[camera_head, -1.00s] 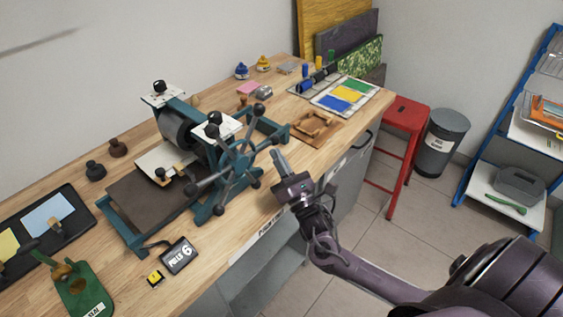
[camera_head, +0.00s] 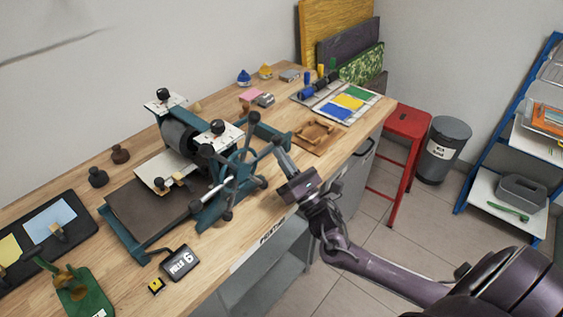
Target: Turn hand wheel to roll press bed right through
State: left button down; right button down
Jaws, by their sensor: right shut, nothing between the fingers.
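The teal hand wheel (camera_head: 233,178) stands on the near side of the press, its several spokes ending in dark ball knobs. The press has a dark roller (camera_head: 181,133) under a teal frame. Its brown bed (camera_head: 150,212) sticks out to the left of the roller, with a white sheet (camera_head: 165,167) and small clamps near the roller. My right gripper (camera_head: 279,150) is shut and empty, just right of the wheel, its fingers pointing up and left near the wheel's right-hand knobs. I cannot tell whether it touches one. My left gripper is not in view.
A counter reading "PULLS 6" (camera_head: 180,263) and a small yellow-black item (camera_head: 156,286) lie at the front edge. A wooden frame (camera_head: 315,137) and colour sheet (camera_head: 350,100) lie to the right. A red stool (camera_head: 406,124) stands beyond the bench end.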

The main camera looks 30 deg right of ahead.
notch_tip(320, 180, up, 8)
jog(key=n+g+y+p, duration=0.2)
jog(key=n+y+p, duration=0.1)
jog(key=n+y, duration=0.4)
jog(key=shift+s+a+r+n, duration=0.2)
jog(key=shift+a+n, duration=0.25)
jog(key=shift+n, duration=0.95)
